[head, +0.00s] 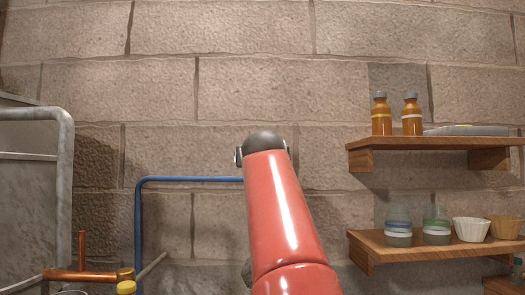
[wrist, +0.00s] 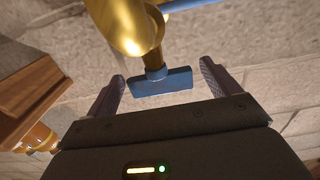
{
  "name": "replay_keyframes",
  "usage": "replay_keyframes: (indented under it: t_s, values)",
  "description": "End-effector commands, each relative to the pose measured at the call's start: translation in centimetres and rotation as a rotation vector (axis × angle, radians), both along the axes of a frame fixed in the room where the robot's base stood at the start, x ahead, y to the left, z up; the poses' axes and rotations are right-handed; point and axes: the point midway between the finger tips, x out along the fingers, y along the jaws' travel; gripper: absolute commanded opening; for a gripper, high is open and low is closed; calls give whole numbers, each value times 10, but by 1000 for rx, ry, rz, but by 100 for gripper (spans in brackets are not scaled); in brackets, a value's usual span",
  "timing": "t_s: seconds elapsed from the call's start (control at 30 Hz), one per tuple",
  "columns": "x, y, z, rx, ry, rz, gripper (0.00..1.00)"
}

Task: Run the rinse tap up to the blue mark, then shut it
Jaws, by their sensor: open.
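The rinse tap (wrist: 130,28) shows in the wrist view as a curved brass body with a blue pipe at its top. Its flat blue handle (wrist: 160,82) is on a short stem and lies crosswise between my fingers. My gripper (wrist: 160,80) is open, with one finger beyond each end of the handle and a gap on each side. In the head view my red arm hides the gripper and the tap; only the blue pipe (head: 190,179) shows, running along the wall and behind the arm. I see no blue mark in either view.
At right in the head view, an upper wooden shelf (head: 440,143) holds two amber bottles; a lower one (head: 375,243) holds jars and cups. A grey metal tank (head: 30,190) and a copper pipe (head: 80,274) stand at left. Stone wall lies behind.

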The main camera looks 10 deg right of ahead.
Motion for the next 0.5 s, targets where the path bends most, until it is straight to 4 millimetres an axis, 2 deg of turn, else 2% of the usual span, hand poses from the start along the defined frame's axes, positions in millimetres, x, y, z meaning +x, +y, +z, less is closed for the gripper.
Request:
replay_keyframes:
  t_s: [0.13,0.4,0.5]
  values:
    - [10,-2,1,0,0,0,88]
    - [11,-2,-1,1,-1,1,88]
    - [11,-2,-1,1,0,1,75]
